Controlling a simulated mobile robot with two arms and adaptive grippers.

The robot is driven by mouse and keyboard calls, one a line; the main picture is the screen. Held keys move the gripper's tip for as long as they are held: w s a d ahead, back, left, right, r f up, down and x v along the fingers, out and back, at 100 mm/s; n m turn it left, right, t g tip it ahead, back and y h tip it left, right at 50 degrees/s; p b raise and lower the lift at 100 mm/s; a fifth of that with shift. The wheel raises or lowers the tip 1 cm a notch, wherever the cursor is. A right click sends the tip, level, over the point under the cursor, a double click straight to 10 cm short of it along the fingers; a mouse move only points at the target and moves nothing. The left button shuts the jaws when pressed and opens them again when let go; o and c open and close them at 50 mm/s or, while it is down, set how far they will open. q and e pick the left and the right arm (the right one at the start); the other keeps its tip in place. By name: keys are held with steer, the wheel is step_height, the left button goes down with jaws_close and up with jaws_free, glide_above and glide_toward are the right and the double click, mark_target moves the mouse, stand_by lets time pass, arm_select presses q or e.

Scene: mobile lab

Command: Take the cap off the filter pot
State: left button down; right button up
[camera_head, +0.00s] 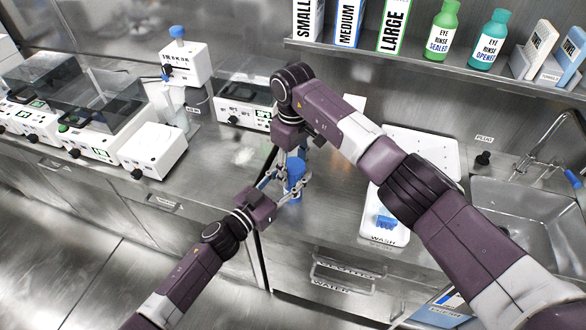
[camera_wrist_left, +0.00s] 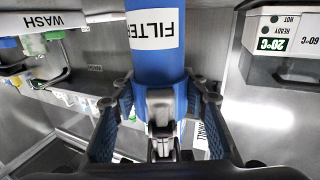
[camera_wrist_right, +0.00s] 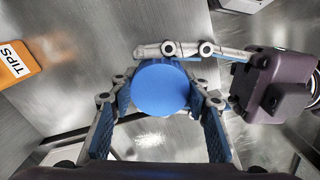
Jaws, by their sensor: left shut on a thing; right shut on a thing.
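The blue filter pot (camera_head: 294,176) stands upright on the steel bench in the head view. Its white FILTER label (camera_wrist_left: 154,29) shows in the left wrist view. My left gripper (camera_head: 284,184) reaches in from the side and is shut around the pot's body. My right gripper (camera_head: 293,158) points down from above and is shut on the pot's round blue cap (camera_wrist_right: 161,88), with a finger on either side. The left gripper's fingers also show beside the pot in the right wrist view (camera_wrist_right: 175,50). The seam between cap and pot is hidden by the fingers.
A white tray (camera_head: 428,143) and a WASH tray (camera_head: 382,238) lie to the right, before the sink (camera_head: 515,215). White heater units (camera_head: 152,150) stand left. A shelf (camera_head: 430,66) with bottles and boxes runs behind. An orange TIPS box (camera_wrist_right: 14,62) lies nearby.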

steer(key=shift+o, duration=0.3)
steer(key=shift+n, duration=1.6)
steer(key=o, duration=1.3)
